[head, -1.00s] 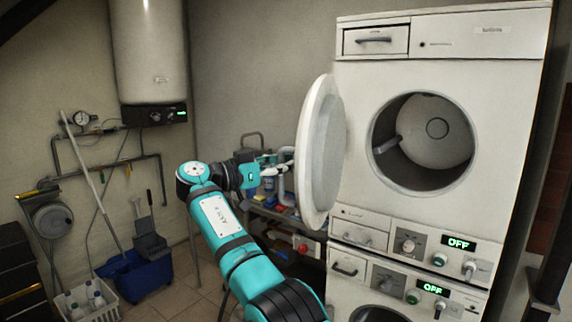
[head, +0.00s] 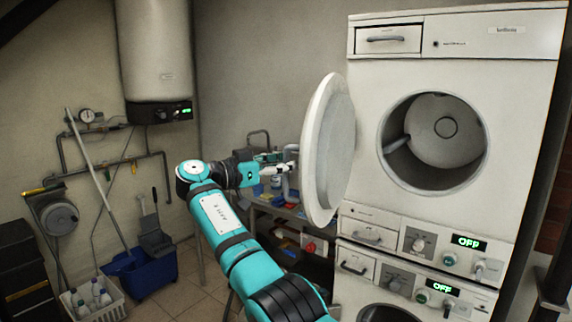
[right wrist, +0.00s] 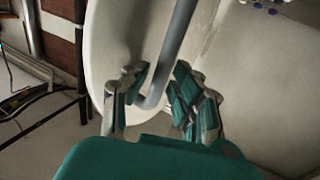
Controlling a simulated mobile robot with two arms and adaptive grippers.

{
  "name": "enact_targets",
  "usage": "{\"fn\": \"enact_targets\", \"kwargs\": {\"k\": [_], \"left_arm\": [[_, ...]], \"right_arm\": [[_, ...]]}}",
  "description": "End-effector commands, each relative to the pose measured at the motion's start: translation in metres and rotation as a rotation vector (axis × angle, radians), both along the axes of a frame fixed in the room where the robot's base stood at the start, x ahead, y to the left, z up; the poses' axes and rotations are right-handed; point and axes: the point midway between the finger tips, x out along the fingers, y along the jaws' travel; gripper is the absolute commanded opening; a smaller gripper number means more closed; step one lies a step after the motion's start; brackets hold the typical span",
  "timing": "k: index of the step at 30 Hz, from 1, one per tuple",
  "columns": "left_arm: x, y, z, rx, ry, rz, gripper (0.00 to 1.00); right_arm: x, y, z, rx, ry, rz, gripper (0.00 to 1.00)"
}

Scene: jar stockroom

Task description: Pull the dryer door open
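The dryer door (head: 320,150) is a round white door on the upper machine, the dryer (head: 450,215). It stands swung wide open to the left, and the round opening with the drum (head: 445,130) shows. A grey bar handle (head: 287,182) is on the door's outer face; it also shows in the right wrist view (right wrist: 180,35). My right gripper (head: 282,169) is at this handle. In the right wrist view its fingers (right wrist: 163,75) stand apart on either side of the bar, with a gap on the left side. My left gripper is out of view.
A second machine (head: 410,290) stands under the dryer. Behind the door is a low shelf (head: 290,213) with bottles and small items. A blue bucket (head: 150,272), a white crate (head: 105,308) and a water heater (head: 155,60) are at the left. Some floor is free between.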

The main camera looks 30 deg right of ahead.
Motion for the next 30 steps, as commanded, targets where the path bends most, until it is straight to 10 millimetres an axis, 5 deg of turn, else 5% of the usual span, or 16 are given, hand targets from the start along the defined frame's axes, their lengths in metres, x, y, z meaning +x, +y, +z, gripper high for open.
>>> {"fn": "enact_targets", "kwargs": {"k": [14,30], "left_arm": [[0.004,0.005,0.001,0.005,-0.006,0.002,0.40],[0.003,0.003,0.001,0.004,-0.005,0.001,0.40]], "right_arm": [[-0.001,0.007,0.003,-0.003,-0.005,0.000,0.38],[-0.012,0.106,0.002,-0.002,-0.002,-0.001,0.38]]}}
